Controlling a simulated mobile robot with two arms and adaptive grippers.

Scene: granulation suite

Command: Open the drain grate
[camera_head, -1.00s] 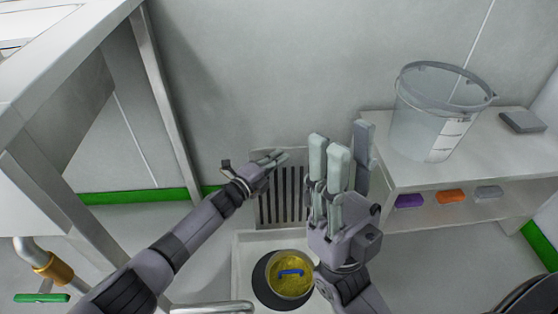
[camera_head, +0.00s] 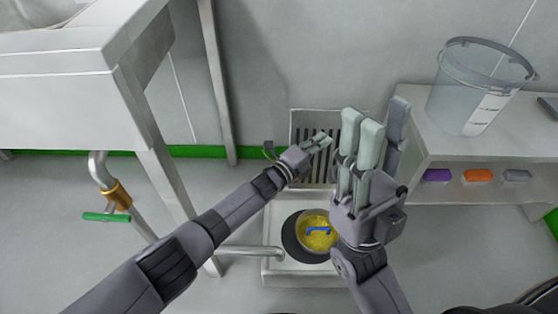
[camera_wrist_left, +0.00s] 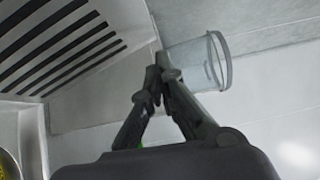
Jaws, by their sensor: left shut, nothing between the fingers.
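The drain grate (camera_head: 316,172) is a pale slotted panel standing upright or steeply tilted near the back wall, just behind a low white basin (camera_head: 275,238). It also fills the upper left of the left wrist view (camera_wrist_left: 62,48). My left gripper (camera_head: 324,141) is shut and empty; in the head view its fingertips overlap the grate's upper part. In the left wrist view the fingertips (camera_wrist_left: 155,75) sit to the right of the slots, apparently apart from them. My right gripper (camera_head: 372,112) points upward and hides the grate's right side; its finger opening is unclear.
A yellow round piece with a blue handle (camera_head: 317,231) sits in a dark ring in the basin. A clear bucket (camera_head: 465,95) stands on a bench (camera_head: 455,150) at right. A metal table (camera_head: 90,75) and a pipe with a green-handled valve (camera_head: 106,217) are at left.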

